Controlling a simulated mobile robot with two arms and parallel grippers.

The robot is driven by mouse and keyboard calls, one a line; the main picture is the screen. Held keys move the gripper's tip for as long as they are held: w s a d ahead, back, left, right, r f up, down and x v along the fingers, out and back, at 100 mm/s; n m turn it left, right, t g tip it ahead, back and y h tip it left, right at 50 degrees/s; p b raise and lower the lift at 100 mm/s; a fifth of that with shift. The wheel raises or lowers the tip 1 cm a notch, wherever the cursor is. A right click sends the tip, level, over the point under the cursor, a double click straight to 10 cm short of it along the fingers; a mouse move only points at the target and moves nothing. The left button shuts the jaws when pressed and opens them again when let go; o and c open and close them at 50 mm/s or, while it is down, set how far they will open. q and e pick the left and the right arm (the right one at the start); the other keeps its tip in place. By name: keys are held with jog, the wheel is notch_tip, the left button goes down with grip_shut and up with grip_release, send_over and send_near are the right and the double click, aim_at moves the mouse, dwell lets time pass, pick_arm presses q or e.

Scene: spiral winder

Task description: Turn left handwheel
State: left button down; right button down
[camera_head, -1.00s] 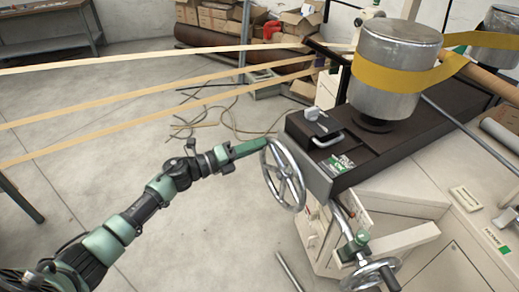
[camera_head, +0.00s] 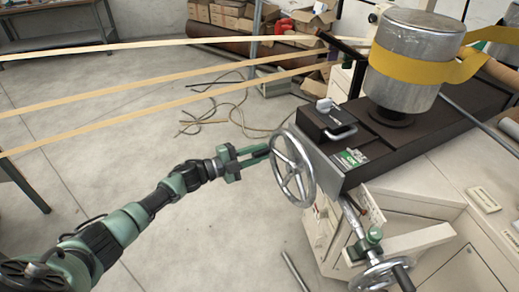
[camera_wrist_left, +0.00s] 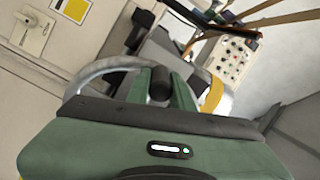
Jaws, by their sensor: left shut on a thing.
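The left handwheel (camera_head: 306,191) is a silver spoked wheel on the near left end of the machine. My left gripper (camera_head: 258,155) reaches in from the left and meets the wheel at the upper left of its rim. In the left wrist view the gripper (camera_wrist_left: 160,92) is closed around a dark knob-like handle (camera_wrist_left: 161,80). The curved metal rim (camera_wrist_left: 88,73) shows beside it. The fingers hide part of the handle. My right gripper is not in view.
A second handwheel (camera_head: 380,277) with a dark handle is at the lower right. The machine's dark bed (camera_head: 375,150) carries a large metal drum (camera_head: 408,70) with a yellow band. Tan strips (camera_head: 150,85) cross the upper left. Bare floor lies around my left arm.

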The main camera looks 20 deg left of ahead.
pick_arm(q)
jog(key=shift+s+d+f+n, duration=0.1)
jog(key=shift+d+f+n, duration=0.05)
jog(key=shift+f+n, duration=0.9)
jog(key=c, duration=1.2)
grip_release()
jog(key=shift+c, duration=0.2)
jog(key=b+v, duration=0.1)
jog(key=v, duration=0.7)
